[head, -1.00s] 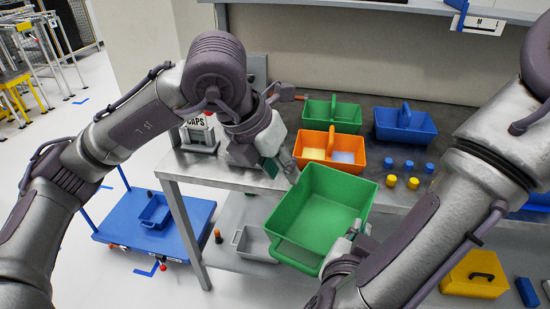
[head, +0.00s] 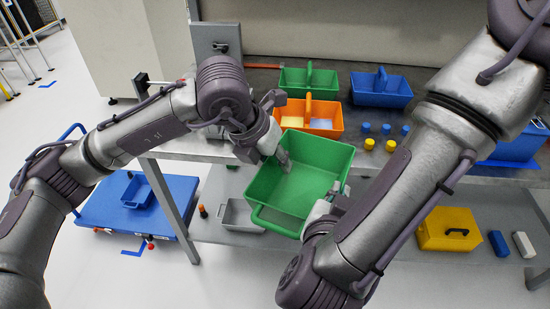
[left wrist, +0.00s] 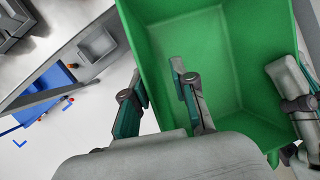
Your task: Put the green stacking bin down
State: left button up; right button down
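The green stacking bin (head: 300,185) is open-topped and tilted, in front of the table edge and above the lower shelf. It also fills the upper middle of the left wrist view (left wrist: 230,45). My right gripper (head: 337,200) is at the bin's right wall and appears clamped on it; its fingertips are partly hidden. My left gripper (head: 277,160) is at the bin's left wall. In the left wrist view, its fingers (left wrist: 157,92) straddle that wall, one inside and one outside, with gaps beside the wall.
On the table (head: 190,147) stand an orange divided carrier (head: 325,125), a green carrier (head: 290,80), a blue carrier (head: 380,92) and several blue and yellow cylinders. A grey bin (head: 240,214) and yellow case (head: 432,240) are on the lower shelf (head: 385,255). A blue cart (head: 100,205) stands left.

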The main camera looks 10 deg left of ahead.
pick_arm(q)
grip_shut()
jog(key=shift+s+d, duration=0.1)
jog(key=shift+d, duration=0.05)
pick_arm(e)
jog(key=shift+a, duration=0.1)
pick_arm(q)
jog(key=shift+r, duration=0.1)
pick_arm(e)
jog(key=c, duration=1.2)
grip_release()
jog(key=shift+c, duration=0.2)
